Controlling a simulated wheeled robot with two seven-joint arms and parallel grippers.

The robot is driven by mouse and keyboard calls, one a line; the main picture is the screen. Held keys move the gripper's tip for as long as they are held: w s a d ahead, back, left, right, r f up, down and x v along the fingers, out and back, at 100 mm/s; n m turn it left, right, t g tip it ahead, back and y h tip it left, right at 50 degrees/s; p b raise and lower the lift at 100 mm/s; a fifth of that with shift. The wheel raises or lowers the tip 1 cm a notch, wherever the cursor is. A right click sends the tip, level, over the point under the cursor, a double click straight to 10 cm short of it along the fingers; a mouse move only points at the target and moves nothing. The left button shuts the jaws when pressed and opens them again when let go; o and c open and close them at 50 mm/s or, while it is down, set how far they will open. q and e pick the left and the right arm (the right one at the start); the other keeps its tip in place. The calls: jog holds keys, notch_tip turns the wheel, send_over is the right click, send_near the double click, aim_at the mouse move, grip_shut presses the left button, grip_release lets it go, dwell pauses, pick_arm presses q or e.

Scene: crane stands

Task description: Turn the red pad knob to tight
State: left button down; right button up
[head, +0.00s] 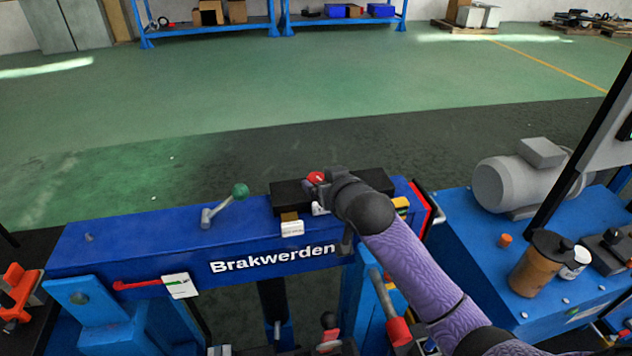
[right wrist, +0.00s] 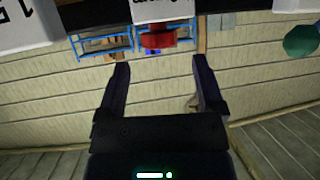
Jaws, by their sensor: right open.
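The red pad knob (head: 316,178) sits by the black block (head: 290,195) on top of the blue beam (head: 150,240). My right gripper (head: 326,192) is right at the knob in the head view, and its wrist hides part of the block. In the right wrist view the gripper (right wrist: 161,66) is open, its two dark fingers apart with nothing between them. The red knob (right wrist: 158,37) shows just beyond the fingertips, roughly centred between them. I cannot tell whether either finger touches it. My left gripper is not in view.
A lever with a green ball (head: 240,190) stands on the beam left of the block. A white tag (head: 292,228) hangs on the beam's front. To the right are a grey motor (head: 505,185) and a brown cup (head: 540,262). Open green floor lies behind.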

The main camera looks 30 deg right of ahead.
aim_at(317, 176)
jog(key=b+x, duration=0.1)
jog(key=x, duration=0.3)
jog(key=shift+w+f, duration=0.15)
jog(key=shift+f, duration=0.1)
jog(key=shift+w+b, duration=0.3)
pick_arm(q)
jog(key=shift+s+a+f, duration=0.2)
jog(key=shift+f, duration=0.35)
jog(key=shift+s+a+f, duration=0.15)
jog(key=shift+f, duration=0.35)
